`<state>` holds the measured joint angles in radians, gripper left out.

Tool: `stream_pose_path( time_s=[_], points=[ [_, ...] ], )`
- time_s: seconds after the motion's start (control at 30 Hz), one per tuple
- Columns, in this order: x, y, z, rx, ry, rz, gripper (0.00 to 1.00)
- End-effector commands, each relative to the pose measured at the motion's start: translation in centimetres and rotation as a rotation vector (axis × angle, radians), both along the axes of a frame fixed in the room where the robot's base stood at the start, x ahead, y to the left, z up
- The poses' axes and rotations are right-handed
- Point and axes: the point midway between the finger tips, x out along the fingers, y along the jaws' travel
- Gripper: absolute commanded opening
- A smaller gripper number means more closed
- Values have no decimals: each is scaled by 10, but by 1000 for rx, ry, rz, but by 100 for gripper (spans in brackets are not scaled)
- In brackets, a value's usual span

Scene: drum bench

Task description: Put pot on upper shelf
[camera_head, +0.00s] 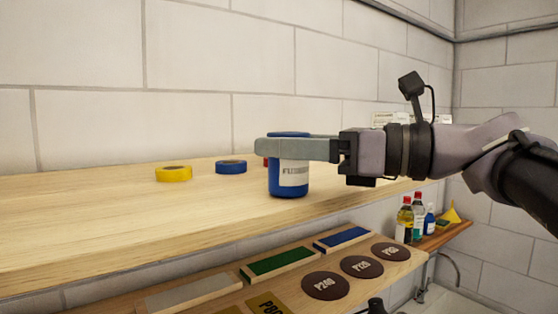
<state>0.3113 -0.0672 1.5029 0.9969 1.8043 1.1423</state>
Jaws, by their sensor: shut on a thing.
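The pot (288,186) is a blue cylinder with a white label, upright at the middle of the camera_head view. My gripper (275,149) reaches in from the right and is shut on the pot around its upper part. The pot is over the front part of the upper shelf (100,220), a light wooden board. Its base looks at or very near the shelf surface; I cannot tell if it touches.
A yellow tape roll (174,174) and a blue tape roll (231,167) lie on the shelf left of the pot. A lower shelf holds sanding discs (326,285) and blocks (276,262). Bottles (405,220) stand at right. The shelf's left is clear.

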Motion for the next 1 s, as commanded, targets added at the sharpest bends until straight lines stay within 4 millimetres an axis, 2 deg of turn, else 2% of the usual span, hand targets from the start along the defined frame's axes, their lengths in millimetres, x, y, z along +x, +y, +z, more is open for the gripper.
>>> stream_pose_path(
  time_s=[0.13, 0.17, 0.27, 0.57, 0.67, 0.77, 1.0],
  points=[
    [0, 0, 2, 0, 0, 1, 0],
    [0, 0, 1, 0, 0, 1, 52],
    [0, 0, 2, 0, 0, 1, 72],
    [0, 0, 2, 0, 0, 1, 72],
    [-1, -7, 2, 0, 0, -2, 72],
    [-8, -25, 1, 0, -1, -5, 72],
    [-31, -81, -1, -1, 0, -6, 72]
  ],
)
